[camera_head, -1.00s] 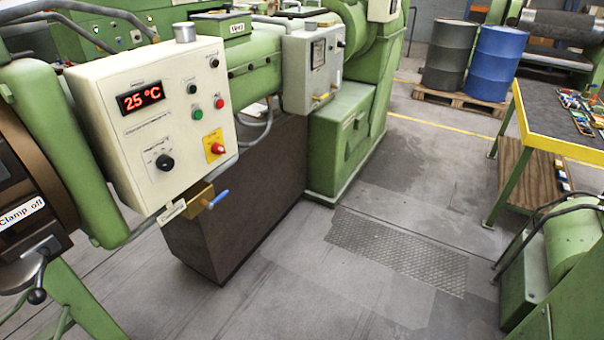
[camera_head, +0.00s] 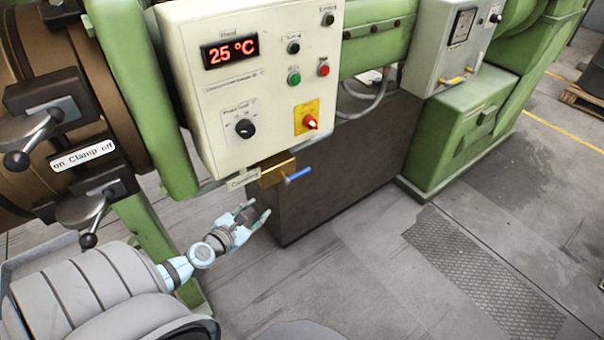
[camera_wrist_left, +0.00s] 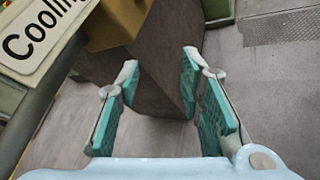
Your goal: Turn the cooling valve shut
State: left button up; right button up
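The cooling valve is a brass block (camera_head: 277,172) with a blue lever handle (camera_head: 298,174), mounted below the cream control panel. The lever points right and slightly up. A white "Cooling" label (camera_head: 243,180) sits left of the block; in the left wrist view the label (camera_wrist_left: 38,38) and the brass block (camera_wrist_left: 118,22) show at top left, and the blue lever does not show. My left gripper (camera_head: 262,212) is open and empty, below and slightly left of the valve, apart from it. Its two fingers (camera_wrist_left: 160,95) stand wide apart in the left wrist view. My right gripper is not in view.
The cream control panel (camera_head: 215,110) shows 25 °C, with knobs and buttons. The brown metal box (camera_head: 340,165) stands behind the valve. Black-knobbed clamp handles (camera_head: 28,140) stick out at left. Floor (camera_head: 350,270) to the right is open.

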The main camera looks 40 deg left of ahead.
aim_at(296, 177)
pick_arm(q)
jog(key=w+d+r+m+t+h, duration=0.2)
jog(key=w+d+r+m, duration=0.2)
jog(key=r+m, duration=0.25)
jog(key=shift+m, duration=0.45)
jog(key=w+f+b, duration=0.1)
jog(key=w, duration=0.3)
jog(key=w+f+b, duration=0.1)
jog(key=w, duration=0.3)
jog(key=w+a+f+b, duration=0.1)
jog(key=w+b, duration=0.1)
jog(key=w, duration=0.2)
jog(key=shift+w+f, duration=0.1)
jog(key=shift+f, duration=0.1)
jog(key=shift+w, duration=0.5)
jog(key=shift+r, duration=0.1)
jog(key=shift+c, duration=0.3)
grip_shut()
